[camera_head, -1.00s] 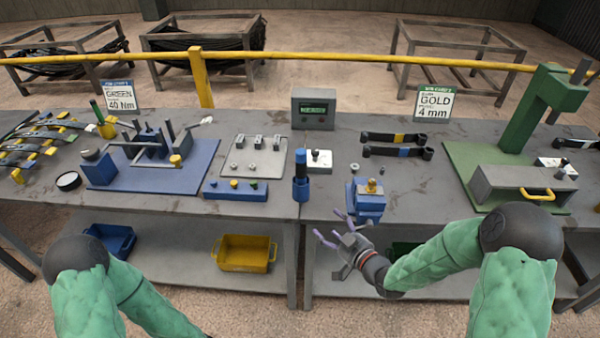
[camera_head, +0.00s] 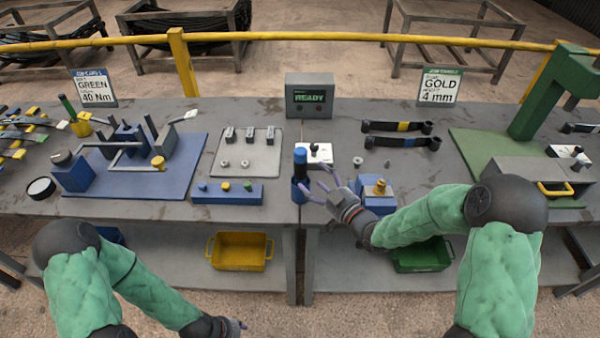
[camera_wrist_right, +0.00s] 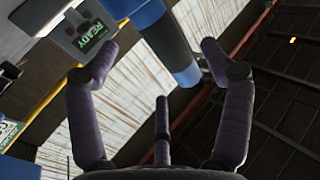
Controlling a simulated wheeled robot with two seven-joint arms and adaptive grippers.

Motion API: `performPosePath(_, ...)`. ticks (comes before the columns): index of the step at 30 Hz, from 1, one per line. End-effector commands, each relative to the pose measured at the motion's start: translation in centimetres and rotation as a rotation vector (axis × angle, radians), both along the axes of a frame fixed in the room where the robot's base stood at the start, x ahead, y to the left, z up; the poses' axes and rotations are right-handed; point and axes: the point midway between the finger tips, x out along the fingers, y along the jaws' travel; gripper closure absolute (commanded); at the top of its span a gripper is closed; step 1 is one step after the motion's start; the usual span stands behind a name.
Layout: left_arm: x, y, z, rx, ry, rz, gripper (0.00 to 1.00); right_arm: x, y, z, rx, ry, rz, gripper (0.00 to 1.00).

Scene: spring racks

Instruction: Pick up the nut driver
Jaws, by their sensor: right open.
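The nut driver (camera_head: 300,160) is a blue upright cylinder with a dark band, standing near the front edge of the bench in what looks like a blue holder. My right gripper (camera_head: 320,187) is open just right of it, with purple fingers reaching toward its lower part. In the right wrist view the blue cylinder (camera_wrist_right: 165,42) appears beyond and between the spread fingers (camera_wrist_right: 150,60). No grip on it shows. My left gripper (camera_head: 232,327) is low at the bottom edge, below the bench top, small and partly hidden; its jaw state is unclear.
A blue block with a brass fitting (camera_head: 377,190) stands close to my right wrist. A blue strip with buttons (camera_head: 227,193) lies left of the driver. A white switch plate (camera_head: 321,153) and a display reading READY (camera_head: 309,97) are behind. Yellow (camera_head: 239,265) and green (camera_head: 421,266) bins sit below.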

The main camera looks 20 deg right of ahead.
Motion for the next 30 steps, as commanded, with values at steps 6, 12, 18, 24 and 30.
performPosePath(6, 0.0, 0.0, -0.3, 0.0, -0.001, 0.0, 0.6, 1.5, 0.6, 0.1, 0.001, -0.002, 0.0, 0.2)
performPosePath(12, 0.1, 0.0, -1.0, 0.0, -0.001, 0.0, 0.6, 3.6, 1.6, 0.5, -0.001, -0.003, 0.003, 0.2)
performPosePath(18, 0.1, 0.0, -1.5, 0.0, -0.001, 0.0, 0.6, 5.7, 2.4, 0.6, 0.0, 0.0, 0.002, 0.2)
performPosePath(24, 0.1, 0.0, -1.5, 0.0, -0.001, 0.0, 0.6, 6.1, 2.5, 0.8, 0.0, -0.001, -0.001, 0.2)
performPosePath(30, 0.1, 0.0, -1.5, 0.0, -0.001, 0.0, 0.6, 6.1, 2.5, 0.7, 0.0, 0.0, -0.001, 0.48)
